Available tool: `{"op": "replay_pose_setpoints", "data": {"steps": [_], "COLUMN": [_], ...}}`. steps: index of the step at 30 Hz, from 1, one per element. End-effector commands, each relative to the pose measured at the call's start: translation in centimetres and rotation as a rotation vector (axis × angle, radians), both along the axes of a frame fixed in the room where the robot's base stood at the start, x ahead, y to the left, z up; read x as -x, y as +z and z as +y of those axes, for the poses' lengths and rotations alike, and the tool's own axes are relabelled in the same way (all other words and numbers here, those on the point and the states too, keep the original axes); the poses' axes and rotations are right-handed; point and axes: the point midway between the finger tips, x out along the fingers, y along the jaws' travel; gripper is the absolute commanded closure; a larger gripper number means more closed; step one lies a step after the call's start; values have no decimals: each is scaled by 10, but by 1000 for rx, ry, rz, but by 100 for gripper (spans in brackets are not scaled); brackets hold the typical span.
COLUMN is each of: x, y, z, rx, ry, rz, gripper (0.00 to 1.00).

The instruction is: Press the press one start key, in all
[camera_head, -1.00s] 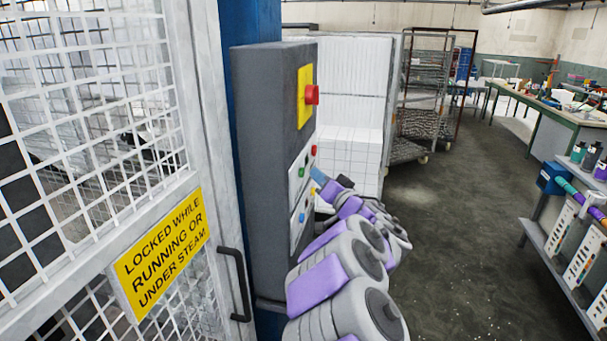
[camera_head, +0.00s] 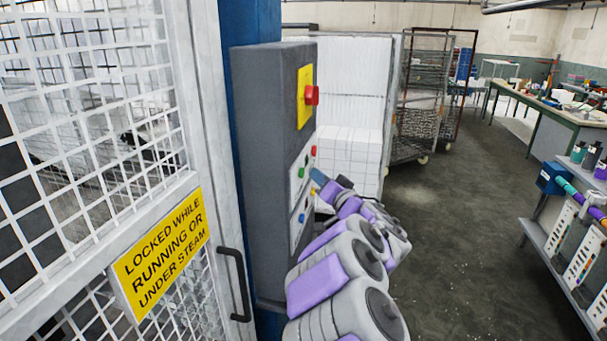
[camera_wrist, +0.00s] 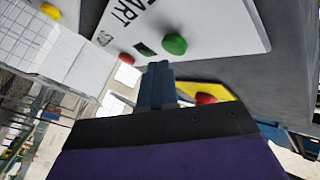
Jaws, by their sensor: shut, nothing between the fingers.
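The grey control box (camera_head: 275,150) stands on a blue post, with a white key panel (camera_head: 300,200) on its face. A green key (camera_head: 301,172) is on the panel; a green key also shows in the wrist view (camera_wrist: 175,44), near black lettering ending in "ART". A smaller red key (camera_wrist: 127,59) is beside it. My gripper (camera_head: 318,178) is shut and empty, its blue fingertips in front of the panel. In the wrist view the fingertips (camera_wrist: 160,68) appear just below the green key. I cannot tell whether they touch it. The press number is not readable.
A large red knob (camera_head: 312,95) on a yellow plate (camera_head: 304,112) sits higher on the box. A yellow key (camera_head: 313,192) and blue key (camera_head: 302,217) are close by. A mesh gate (camera_head: 90,130) stands at left. The floor (camera_head: 450,240) at right is open.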

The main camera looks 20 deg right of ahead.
Motion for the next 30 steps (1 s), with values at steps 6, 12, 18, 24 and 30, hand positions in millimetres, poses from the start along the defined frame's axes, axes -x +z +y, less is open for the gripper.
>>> {"op": "replay_pose_setpoints", "data": {"steps": [6,12,18,24,30], "x": [-3,-3,-3,-4,-5], "y": [3,2,2,2,2], "z": [6,7,7,8,10], "rx": [-2,0,0,0,0], "ry": [1,0,0,0,0], "rz": [0,0,0,0,0], "gripper": [100,100,100,100,100]}}
